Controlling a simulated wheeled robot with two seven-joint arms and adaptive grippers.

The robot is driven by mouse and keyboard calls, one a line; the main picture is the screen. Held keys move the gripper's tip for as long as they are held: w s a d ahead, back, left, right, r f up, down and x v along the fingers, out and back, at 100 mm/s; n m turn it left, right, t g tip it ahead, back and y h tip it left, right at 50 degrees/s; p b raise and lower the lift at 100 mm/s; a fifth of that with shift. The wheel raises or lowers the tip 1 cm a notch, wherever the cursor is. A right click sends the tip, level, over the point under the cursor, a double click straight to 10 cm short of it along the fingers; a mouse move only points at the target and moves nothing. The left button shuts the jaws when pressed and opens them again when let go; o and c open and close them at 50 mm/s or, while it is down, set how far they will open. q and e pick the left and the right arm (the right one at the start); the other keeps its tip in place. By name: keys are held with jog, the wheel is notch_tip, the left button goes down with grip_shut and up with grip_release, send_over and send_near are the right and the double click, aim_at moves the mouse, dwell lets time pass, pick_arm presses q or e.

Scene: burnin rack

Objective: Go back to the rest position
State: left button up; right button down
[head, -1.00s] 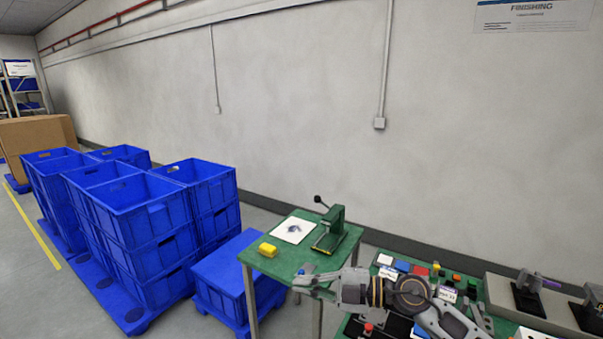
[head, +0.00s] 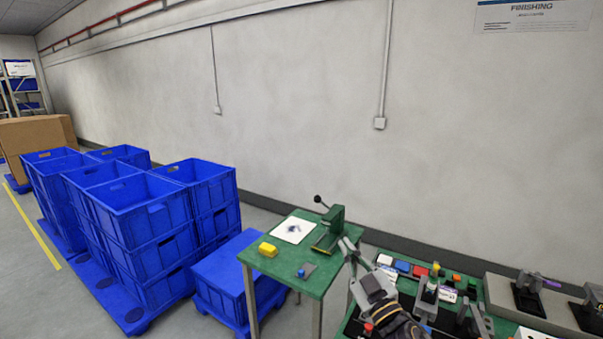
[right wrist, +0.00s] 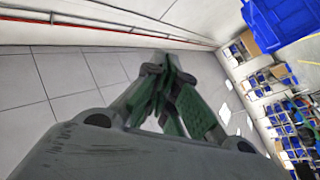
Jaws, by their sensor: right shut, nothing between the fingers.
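My right gripper (head: 347,243) is at the right edge of the small green table in the head view, with its fingers tipped upward and its wrist below. The fingers are together and hold nothing. In the right wrist view my right gripper (right wrist: 166,62) shows its grey and green fingers meeting at the tips, with open room and floor beyond. My left gripper is not in view.
A crowded bench lies at the right. Blue crates (head: 142,215) stand at the left.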

jog(key=s+d+f+m+g+h, duration=0.3)
jog(key=d+f+m+h, duration=0.15)
jog(key=f, duration=0.45)
jog(key=s+d+f+m+g+h, duration=0.35)
jog(key=d+f+h, duration=0.2)
jog(key=f, duration=0.35)
jog(key=s+f+g+y, duration=0.1)
jog(key=s+f+g, duration=0.45)
jog(key=s, duration=0.35)
jog(key=s+f+g+y, duration=0.1)
jog(key=s+f+g, duration=0.4)
jog(key=s, duration=0.5)
notch_tip(320, 180, down, 34)
jog(key=s+d, duration=0.1)
jog(key=s, duration=0.1)
jog(key=s+d+f+g, duration=0.1)
jog(key=s+d+f, duration=0.1)
jog(key=s+f, duration=0.8)
jog(key=s+d+f, duration=0.2)
jog(key=s+f, duration=0.8)
jog(key=s, duration=0.2)
jog(key=shift+s+f+n+g, duration=0.15)
jog(key=shift+s+n+g, duration=0.15)
jog(key=shift+s+g, duration=0.1)
